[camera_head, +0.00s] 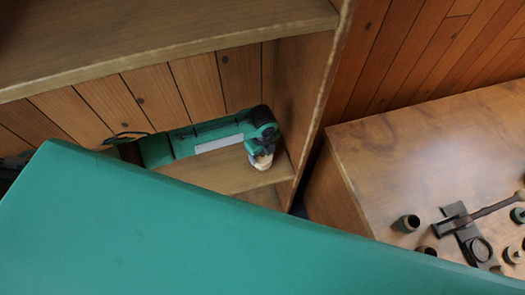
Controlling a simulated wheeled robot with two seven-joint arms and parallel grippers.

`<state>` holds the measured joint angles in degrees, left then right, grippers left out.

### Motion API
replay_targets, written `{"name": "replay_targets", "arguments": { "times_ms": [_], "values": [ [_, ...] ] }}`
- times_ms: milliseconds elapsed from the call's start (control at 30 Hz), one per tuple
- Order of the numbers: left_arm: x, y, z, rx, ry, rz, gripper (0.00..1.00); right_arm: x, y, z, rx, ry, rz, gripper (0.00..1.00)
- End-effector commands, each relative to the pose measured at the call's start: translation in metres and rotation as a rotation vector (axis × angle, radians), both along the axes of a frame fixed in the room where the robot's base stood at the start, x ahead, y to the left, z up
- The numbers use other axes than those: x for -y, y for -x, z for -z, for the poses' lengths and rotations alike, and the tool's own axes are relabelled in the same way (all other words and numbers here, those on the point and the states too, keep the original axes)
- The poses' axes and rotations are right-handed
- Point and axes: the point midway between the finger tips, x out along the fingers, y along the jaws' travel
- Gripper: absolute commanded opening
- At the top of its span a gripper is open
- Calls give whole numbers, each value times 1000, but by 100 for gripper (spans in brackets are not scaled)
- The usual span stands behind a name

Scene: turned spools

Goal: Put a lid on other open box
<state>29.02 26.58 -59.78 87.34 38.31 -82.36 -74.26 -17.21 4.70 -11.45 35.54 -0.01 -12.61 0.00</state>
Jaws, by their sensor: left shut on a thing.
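My left gripper (261,152) is at the right end of a wooden shelf compartment, pointing down. It is shut on a small pale rounded thing (262,162), just above or touching the shelf board (222,172); I cannot tell which. The thing is too small and covered to tell whether it is a lid. On the wooden table at the right stand small dark round pots, one open at the top (407,223) and another at the right edge (517,215). A pale-topped round piece (513,255) stands near them. No box is clearly recognisable. My right gripper is not in view.
The shelf's upright side panel (318,90) stands close right of the gripper, and an upper board (165,35) lies above. A mallet-like tool (490,210) and a dark plate with a ring (472,240) lie on the table (425,150). A large teal part of mine hides the foreground.

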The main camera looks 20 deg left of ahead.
Motion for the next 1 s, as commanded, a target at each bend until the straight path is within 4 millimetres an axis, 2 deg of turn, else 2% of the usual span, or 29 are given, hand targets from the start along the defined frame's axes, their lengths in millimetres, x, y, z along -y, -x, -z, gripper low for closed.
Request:
{"name": "replay_targets", "arguments": {
  "times_ms": [200, 233, 300, 367, 567, 600, 633, 1000],
  "values": [
    [0, 0, 0, 0, 0, 0, 44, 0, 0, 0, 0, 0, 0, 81],
    [0, 0, 0, 0, 0, 0, 68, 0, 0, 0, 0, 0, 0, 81],
    [0, 0, 0, 0, 0, 0, 82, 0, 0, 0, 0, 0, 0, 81],
    [0, 0, 0, 0, 0, 0, 91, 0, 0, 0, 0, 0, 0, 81],
    [0, 0, 0, 0, 0, 0, 91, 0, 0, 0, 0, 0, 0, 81],
    [0, 0, 0, 0, 0, 0, 99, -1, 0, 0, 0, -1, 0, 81],
    [0, 0, 0, 0, 0, 0, 100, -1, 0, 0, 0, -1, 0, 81],
    [0, 0, 0, 0, 0, 0, 100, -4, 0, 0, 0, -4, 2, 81]
  ]
}}
